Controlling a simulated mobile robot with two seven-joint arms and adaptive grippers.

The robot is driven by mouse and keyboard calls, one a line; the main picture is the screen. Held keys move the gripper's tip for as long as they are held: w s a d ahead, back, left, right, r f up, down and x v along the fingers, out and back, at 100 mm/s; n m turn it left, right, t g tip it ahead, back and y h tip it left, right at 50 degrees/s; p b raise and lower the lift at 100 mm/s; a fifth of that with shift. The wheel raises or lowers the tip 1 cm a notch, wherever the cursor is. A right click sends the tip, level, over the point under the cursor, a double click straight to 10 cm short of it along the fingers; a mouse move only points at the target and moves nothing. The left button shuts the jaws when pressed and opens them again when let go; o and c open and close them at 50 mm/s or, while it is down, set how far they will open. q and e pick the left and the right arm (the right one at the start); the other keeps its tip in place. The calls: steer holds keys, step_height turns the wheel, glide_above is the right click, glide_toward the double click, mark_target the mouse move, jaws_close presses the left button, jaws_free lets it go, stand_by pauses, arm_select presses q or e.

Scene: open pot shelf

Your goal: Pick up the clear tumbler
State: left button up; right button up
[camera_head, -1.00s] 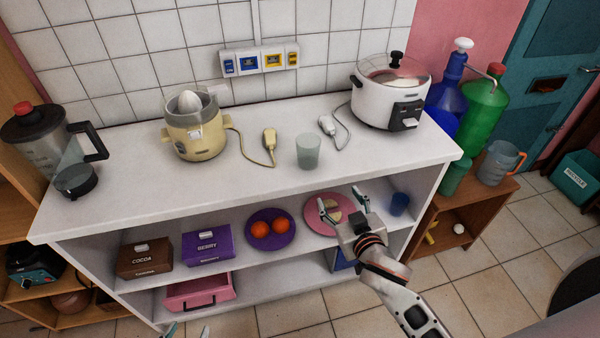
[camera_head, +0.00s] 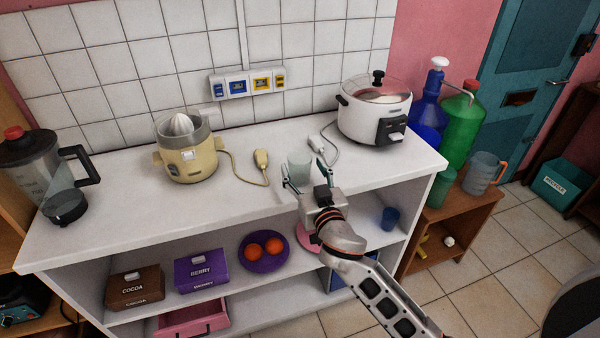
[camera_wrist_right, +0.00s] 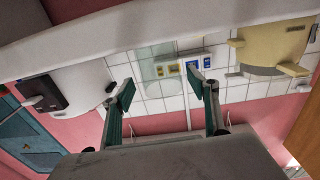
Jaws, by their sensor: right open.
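The clear tumbler (camera_head: 299,166) stands upright on the white counter, between the cream juicer's plug and the rice cooker. My right gripper (camera_head: 305,177) is open at the near side of the tumbler, with its fingers pointing towards it. In the right wrist view, which is upside down, the faint tumbler (camera_wrist_right: 160,66) shows in the gap between the two spread fingers (camera_wrist_right: 162,88). I cannot tell how far the fingertips reach along its sides. The gripper is empty. My left gripper is not in view.
The white rice cooker (camera_head: 375,112) is to the right and the cream juicer (camera_head: 187,150) to the left. Plugs with cords (camera_head: 261,160) lie near the tumbler. A blender (camera_head: 42,170) stands far left. The counter's front strip (camera_head: 190,222) is clear.

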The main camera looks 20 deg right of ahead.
mark_target(297, 157)
steer(key=shift+w+a+f, duration=0.1)
steer(key=shift+w, duration=1.4)
steer(key=c, duration=1.3)
